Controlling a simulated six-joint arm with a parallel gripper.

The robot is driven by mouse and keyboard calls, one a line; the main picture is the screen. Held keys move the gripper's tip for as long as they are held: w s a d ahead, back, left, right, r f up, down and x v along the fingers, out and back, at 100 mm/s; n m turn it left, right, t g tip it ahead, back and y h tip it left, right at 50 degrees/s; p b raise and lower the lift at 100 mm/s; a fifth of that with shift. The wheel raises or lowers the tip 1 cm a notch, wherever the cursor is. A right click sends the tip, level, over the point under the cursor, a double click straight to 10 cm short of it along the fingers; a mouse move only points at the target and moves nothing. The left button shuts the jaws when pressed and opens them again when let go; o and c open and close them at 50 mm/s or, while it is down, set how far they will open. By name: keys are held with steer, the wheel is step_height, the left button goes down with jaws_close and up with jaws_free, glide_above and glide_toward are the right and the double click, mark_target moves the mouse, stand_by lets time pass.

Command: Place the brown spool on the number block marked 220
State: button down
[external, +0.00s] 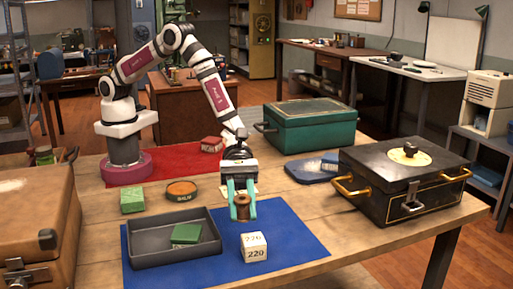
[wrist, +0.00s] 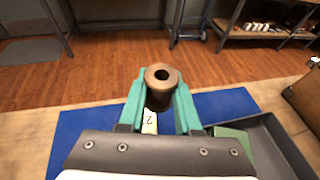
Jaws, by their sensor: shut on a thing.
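The brown spool (external: 242,206) is held upright between the teal fingers of my gripper (external: 240,205) in the external view. In the wrist view, the spool (wrist: 161,82) shows its round top with a dark hole, between the fingers of my gripper (wrist: 160,105). The cream number block marked 220 (external: 255,248) stands on the blue mat (external: 297,238), just in front of and slightly right of the spool. In the wrist view, part of the block (wrist: 150,123) shows below and behind the spool, mostly hidden. I cannot tell whether spool and block touch.
A dark grey tray (external: 150,258) with a green block (external: 186,233) stands left of the number block. A black case (external: 400,190) with brass handles is at the right, a green case (external: 310,125) behind. The mat's right part is clear.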

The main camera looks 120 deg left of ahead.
mark_target(253, 239)
steer(key=shift+w+a+f, duration=0.65)
steer(key=shift+w+f, duration=0.2)
steer(key=shift+f, duration=1.85)
steer(key=c, duration=0.6)
jaws_free()
steer(key=shift+f, duration=0.1)
